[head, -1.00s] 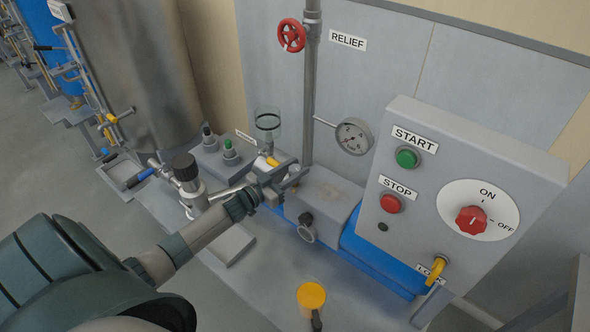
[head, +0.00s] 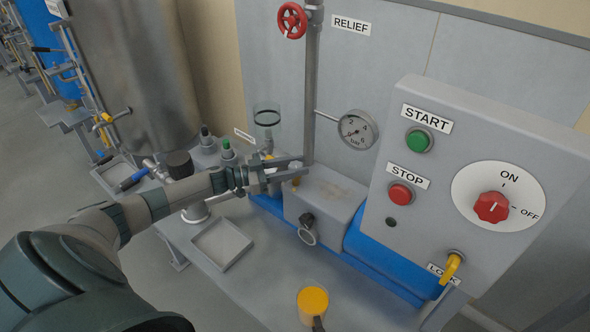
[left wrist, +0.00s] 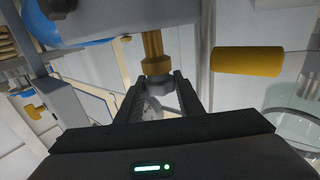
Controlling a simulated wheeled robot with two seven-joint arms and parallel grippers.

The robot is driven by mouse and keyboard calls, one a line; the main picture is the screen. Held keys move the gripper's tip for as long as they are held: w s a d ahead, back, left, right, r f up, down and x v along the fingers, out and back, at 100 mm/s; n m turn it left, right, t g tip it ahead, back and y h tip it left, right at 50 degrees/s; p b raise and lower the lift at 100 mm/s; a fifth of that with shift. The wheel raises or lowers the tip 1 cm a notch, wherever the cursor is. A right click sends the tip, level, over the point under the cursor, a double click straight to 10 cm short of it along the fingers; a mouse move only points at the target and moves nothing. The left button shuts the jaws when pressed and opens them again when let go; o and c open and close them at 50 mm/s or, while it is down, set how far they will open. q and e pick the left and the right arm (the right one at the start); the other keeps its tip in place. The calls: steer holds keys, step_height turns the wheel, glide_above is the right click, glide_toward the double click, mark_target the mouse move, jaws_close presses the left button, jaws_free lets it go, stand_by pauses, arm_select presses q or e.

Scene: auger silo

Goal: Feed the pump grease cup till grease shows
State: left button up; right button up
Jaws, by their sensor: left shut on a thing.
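The pump (head: 325,200) is a grey block with a blue body behind the control box. Its grease cup (head: 296,181) shows as a small brass piece under my left fingers. In the left wrist view the cup has a brass stem (left wrist: 155,48) rising from the grey block and a grey cap (left wrist: 160,86) between my fingers. My left gripper (head: 303,165) comes in from the left and is shut on the cap. It also shows in the left wrist view (left wrist: 160,92). I see no grease at the cup. My right gripper is not in view.
An empty tray (head: 221,243) lies left of the pump. A sight glass (head: 267,119), pressure gauge (head: 357,129) and vertical pipe (head: 309,90) stand close behind the gripper. The control box (head: 455,180) blocks the right.

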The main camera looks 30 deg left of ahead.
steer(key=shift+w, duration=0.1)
arm_select(q)
steer(key=o, duration=1.1)
steer(key=shift+w, duration=0.1)
steer(key=shift+c, duration=0.2)
steer(key=shift+s+a+f, duration=0.1)
steer(key=shift+s+a, duration=0.3)
steer(key=shift+s, duration=0.15)
steer(key=b+v, duration=0.3)
steer(key=v, duration=1.3)
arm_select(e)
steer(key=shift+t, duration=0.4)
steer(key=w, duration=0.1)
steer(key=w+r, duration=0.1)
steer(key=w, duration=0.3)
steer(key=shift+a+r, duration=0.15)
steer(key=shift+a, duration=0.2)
